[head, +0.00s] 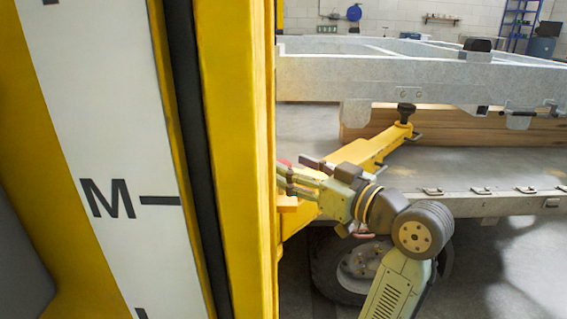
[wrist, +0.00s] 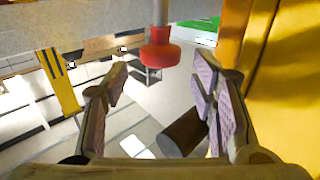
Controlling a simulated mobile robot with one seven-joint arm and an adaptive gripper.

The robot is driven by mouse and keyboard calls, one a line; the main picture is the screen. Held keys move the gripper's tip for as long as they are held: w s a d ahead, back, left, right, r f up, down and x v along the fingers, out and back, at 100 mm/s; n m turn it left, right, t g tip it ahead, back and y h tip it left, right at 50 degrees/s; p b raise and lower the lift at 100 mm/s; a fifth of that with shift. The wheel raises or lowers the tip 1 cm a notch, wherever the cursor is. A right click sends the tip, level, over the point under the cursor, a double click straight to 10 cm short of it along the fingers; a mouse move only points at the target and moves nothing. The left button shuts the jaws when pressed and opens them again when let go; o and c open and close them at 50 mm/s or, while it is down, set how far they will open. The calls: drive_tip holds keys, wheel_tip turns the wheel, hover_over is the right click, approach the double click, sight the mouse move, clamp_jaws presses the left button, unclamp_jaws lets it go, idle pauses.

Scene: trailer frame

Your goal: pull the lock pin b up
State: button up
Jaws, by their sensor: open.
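A red knob (wrist: 160,52) on a grey rod (wrist: 160,12) shows at the top middle of the wrist view; I take it for lock pin b, though no label shows. A bit of red (head: 285,163) beside the yellow column in the head view may be the same knob. My gripper (wrist: 158,95) is open and empty. In the wrist view the knob appears above the gap between the fingertips, and no contact shows. In the head view my gripper (head: 284,180) points left, its tips close to the column's edge and partly hard to make out.
The tall yellow column (head: 235,150) fills the left of the head view and stands close on the right in the wrist view. A yellow support arm (head: 375,143) with a black pad reaches under the grey trailer frame (head: 400,80). A wheel (head: 350,268) is below my arm.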

drive_tip(key=v, duration=0.8)
